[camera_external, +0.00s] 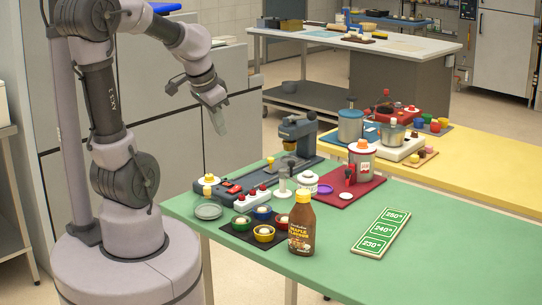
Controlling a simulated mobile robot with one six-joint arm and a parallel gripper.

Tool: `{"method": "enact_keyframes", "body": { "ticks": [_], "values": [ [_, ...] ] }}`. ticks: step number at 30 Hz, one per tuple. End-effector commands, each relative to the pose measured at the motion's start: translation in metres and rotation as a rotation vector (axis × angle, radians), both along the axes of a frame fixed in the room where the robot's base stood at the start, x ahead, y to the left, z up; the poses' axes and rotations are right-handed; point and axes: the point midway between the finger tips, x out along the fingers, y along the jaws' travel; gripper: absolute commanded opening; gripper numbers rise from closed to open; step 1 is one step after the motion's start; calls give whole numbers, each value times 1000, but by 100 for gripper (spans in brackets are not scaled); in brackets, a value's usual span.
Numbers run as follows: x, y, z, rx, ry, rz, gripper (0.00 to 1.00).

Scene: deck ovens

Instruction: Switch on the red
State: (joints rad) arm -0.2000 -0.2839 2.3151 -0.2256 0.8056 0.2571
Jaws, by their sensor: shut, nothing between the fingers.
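Several red parts show on the green table (430,228). A white block with red knobs (251,201) sits near the table's left end. Just behind it, a dark blue-grey base (262,176) carries small red pieces (233,188) that look like switches. Their positions, on or off, are too small to tell. My gripper (219,127) is shut and empty, pointing down. It hangs in the air to the upper left of the base, apart from everything.
A grey press-like machine (298,130) rises at the base's back. In front are a dark tray (236,231) with coloured bowls and a brown bottle (301,226). A red board (341,196) holds a red-and-white canister (361,163). A green number card (382,233) lies at right; table around it is clear.

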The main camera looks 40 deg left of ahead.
Motion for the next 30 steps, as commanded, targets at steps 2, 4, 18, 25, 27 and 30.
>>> {"method": "enact_keyframes", "body": {
  "ticks": [2, 4, 18, 25, 27, 30],
  "values": [
    [37, 26, -21, -54, 28, 58, 0],
    [66, 52, -43, -94, 36, 106, 0],
    [113, 121, -111, -168, 41, 227, 0],
    [115, 120, -117, -168, 44, 226, 0],
    [119, 120, -128, -169, 44, 225, 0],
    [125, 119, -149, -169, 46, 226, 0]
  ]
}}
